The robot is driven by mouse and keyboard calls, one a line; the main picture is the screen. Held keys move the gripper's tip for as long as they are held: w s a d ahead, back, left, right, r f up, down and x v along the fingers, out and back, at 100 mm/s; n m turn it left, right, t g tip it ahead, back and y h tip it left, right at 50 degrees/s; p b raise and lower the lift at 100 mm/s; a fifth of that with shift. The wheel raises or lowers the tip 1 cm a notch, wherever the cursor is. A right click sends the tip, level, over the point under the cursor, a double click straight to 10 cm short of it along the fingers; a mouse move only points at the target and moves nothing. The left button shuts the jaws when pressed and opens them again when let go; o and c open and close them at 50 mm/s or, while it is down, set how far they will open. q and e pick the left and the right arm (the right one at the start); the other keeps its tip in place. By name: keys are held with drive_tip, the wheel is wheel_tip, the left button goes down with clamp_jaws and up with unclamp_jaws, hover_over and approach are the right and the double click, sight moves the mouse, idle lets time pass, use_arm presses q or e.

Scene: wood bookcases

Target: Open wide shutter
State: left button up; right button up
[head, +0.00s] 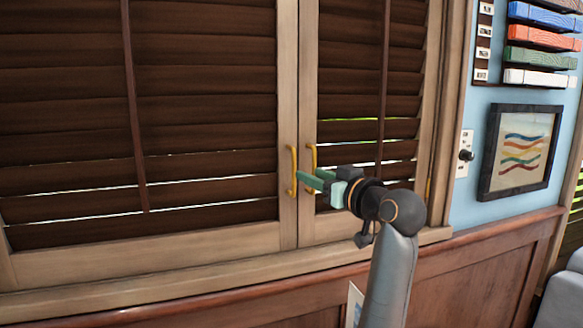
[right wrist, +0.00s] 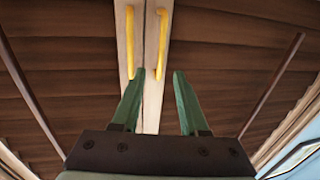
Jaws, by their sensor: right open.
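A wide shutter (head: 75,100) with dark brown slats in a pale wood frame fills the left of the head view. A narrower shutter panel (head: 350,80) adjoins it on the right. Each has a yellow vertical handle by the seam: the left handle (head: 291,170) and the right handle (head: 312,160). Both panels look shut. My right gripper (head: 300,180) is open and empty, its green fingers pointing at the handles. In the right wrist view, the left handle (right wrist: 130,42) and right handle (right wrist: 161,45) stand beyond the fingertips, with nothing between the fingers. My left gripper is not in view.
A wooden sill and red-brown panelling (head: 480,260) run below the shutters. On the blue wall at right are a framed wave picture (head: 520,152), a switch plate (head: 464,154) and coloured sample boards (head: 542,34).

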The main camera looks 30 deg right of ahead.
sight(295, 168)
drive_tip(key=w, duration=0.8)
drive_tip(key=shift+w+d+p, duration=0.1)
drive_tip(key=shift+w+p, duration=0.05)
drive_tip(key=shift+p, duration=0.2)
clamp_jaws()
idle(1.0)
